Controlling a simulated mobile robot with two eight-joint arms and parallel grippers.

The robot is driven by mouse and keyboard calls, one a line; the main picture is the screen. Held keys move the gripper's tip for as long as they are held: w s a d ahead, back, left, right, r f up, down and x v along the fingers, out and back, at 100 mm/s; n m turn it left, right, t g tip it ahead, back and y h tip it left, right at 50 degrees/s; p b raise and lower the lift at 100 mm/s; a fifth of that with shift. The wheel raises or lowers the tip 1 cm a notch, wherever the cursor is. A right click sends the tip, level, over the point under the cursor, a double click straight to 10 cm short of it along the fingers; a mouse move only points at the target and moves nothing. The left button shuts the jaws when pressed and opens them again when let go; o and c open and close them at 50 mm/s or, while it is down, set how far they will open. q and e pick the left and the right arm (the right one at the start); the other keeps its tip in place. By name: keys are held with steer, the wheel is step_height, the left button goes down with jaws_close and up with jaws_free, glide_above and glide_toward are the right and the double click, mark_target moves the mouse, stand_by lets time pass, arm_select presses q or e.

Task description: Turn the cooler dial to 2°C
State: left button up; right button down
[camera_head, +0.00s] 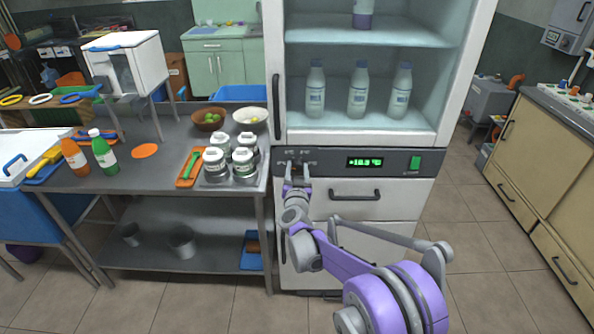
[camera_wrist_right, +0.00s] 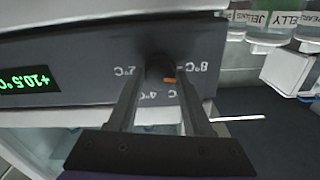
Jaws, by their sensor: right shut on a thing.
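The cooler (camera_head: 350,140) is a tall white cabinet with a glass front. Its dark control panel (camera_head: 330,162) carries a green display (camera_head: 365,162). In the right wrist view, which is upside down, the display (camera_wrist_right: 28,82) reads about +10.5°C. The dark dial (camera_wrist_right: 160,66) sits between the fingers of my right gripper (camera_wrist_right: 160,80), shut on it. In the head view my right gripper (camera_head: 297,175) is at the panel's left end, covering the dial. My left gripper is out of view.
A green switch (camera_head: 415,162) is at the panel's right. A drawer handle (camera_head: 355,196) is below it. A steel table (camera_head: 120,180) with jars and bottles stands at left, close to my right gripper. Floor on the right is clear.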

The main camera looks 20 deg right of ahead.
steer(key=m+b, duration=0.1)
steer(key=m, duration=0.8)
steer(key=shift+d+f, duration=0.1)
steer(key=m, duration=0.4)
steer(key=shift+m, duration=0.3)
steer(key=m, duration=0.4)
steer(key=shift+f, duration=0.15)
steer(key=m+p, duration=0.1)
steer(key=m, duration=0.7)
steer(key=shift+f+m+p, duration=0.1)
steer(key=shift+m+p, duration=0.2)
steer(key=shift+p, duration=0.1)
steer(key=m+p, duration=0.1)
steer(key=m, duration=0.3)
steer(key=shift+m, duration=0.3)
steer(key=shift+f+m+p, duration=0.1)
steer(key=shift+m+p, duration=0.3)
steer(key=shift+m, duration=1.3)
